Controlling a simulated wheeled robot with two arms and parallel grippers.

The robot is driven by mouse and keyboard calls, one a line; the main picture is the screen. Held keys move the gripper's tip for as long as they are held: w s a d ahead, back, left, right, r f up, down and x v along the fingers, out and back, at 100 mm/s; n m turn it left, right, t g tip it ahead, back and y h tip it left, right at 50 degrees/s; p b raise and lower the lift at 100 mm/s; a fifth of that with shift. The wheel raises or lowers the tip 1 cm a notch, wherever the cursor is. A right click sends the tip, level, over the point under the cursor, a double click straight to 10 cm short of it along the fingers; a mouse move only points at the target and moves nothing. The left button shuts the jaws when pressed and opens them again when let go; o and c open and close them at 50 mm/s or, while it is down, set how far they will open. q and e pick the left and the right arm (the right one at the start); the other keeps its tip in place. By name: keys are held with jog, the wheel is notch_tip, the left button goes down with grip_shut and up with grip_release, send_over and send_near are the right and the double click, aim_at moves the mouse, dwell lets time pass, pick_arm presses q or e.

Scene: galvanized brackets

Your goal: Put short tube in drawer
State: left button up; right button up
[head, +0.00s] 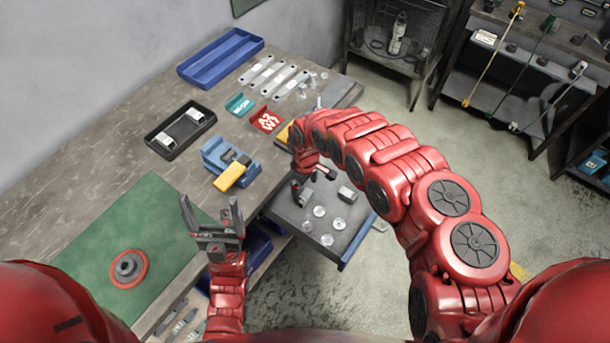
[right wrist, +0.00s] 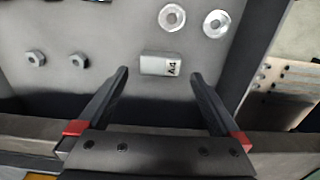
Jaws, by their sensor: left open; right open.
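The short tube (right wrist: 160,64), a small pale grey piece marked A4, lies on the drawer floor in the right wrist view. It sits just ahead of and between the tips of my right gripper (right wrist: 160,75), which is open, with gaps on both sides. The open drawer (head: 352,238) is under the bench's right edge in the head view, with my right gripper (head: 312,183) over it. A grey piece (head: 347,193) there may be this tube; I cannot tell. My left gripper (head: 212,222) is open and empty by the green mat.
Washers (right wrist: 172,17) and nuts (right wrist: 36,58) share the drawer. The bench holds a black tray (head: 152,139) with two pale pieces, a blue vise (head: 217,152), a blue tray (head: 200,78) and a red flanged part (head: 128,268) on the green mat (head: 95,235).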

aim_at(305, 196)
notch_tip(305, 196, up, 7)
jog(key=shift+b, duration=0.4)
dwell(0.4)
